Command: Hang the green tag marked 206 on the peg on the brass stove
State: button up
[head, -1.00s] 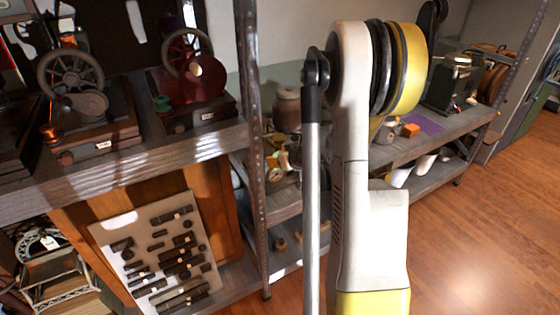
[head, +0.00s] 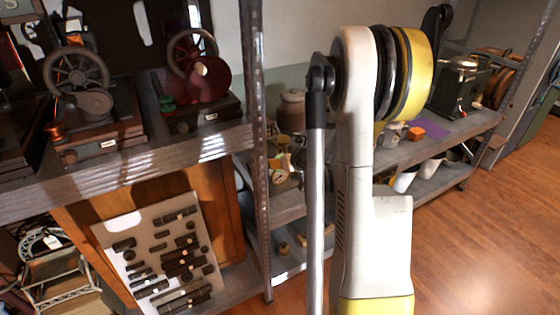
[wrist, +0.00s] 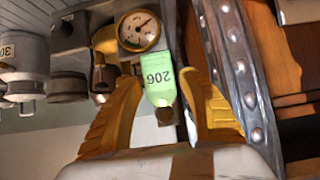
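The green tag marked 206 (wrist: 158,80) shows in the wrist view, with its number upside down. It lies between the two yellow fingers of my gripper (wrist: 162,85). The fingers are spread, with a narrow gap seeming to show on each side of the tag, so the gripper looks open. Just above the tag is a round gauge (wrist: 139,31) on a brass-coloured fitting; I cannot tell whether this belongs to the brass stove. The peg cannot be made out. My gripper and the tag are hidden in the head view.
A riveted metal post (wrist: 238,65) stands close on the right in the wrist view. A grey vessel (wrist: 20,62) with a white tag is at left. In the head view, wheeled machines (head: 80,90) fill the left shelf; open wooden floor (head: 470,240) lies at right.

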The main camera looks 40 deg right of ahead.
dwell(0.3)
jog(key=v, duration=1.2)
jog(key=shift+f, duration=0.1)
jog(key=a+r+n+g+y, duration=0.1)
jog(key=a+r, duration=0.1)
jog(key=a, duration=0.7)
jog(key=a+r+n+g+y, duration=0.1)
jog(key=a+r, duration=0.1)
jog(key=a, duration=0.7)
jog(key=shift+n+g+y, duration=0.3)
jog(key=shift+n+g, duration=0.1)
jog(key=shift+g, duration=0.4)
jog(key=s+a, duration=0.4)
jog(key=s+a+r, duration=0.1)
jog(key=s+a, duration=0.2)
jog(key=a, duration=0.2)
jog(key=s+a, duration=0.4)
jog(key=a, duration=0.1)
jog(key=shift+s+a+r, duration=0.2)
jog(key=shift+s+r, duration=0.1)
jog(key=shift+s, duration=0.05)
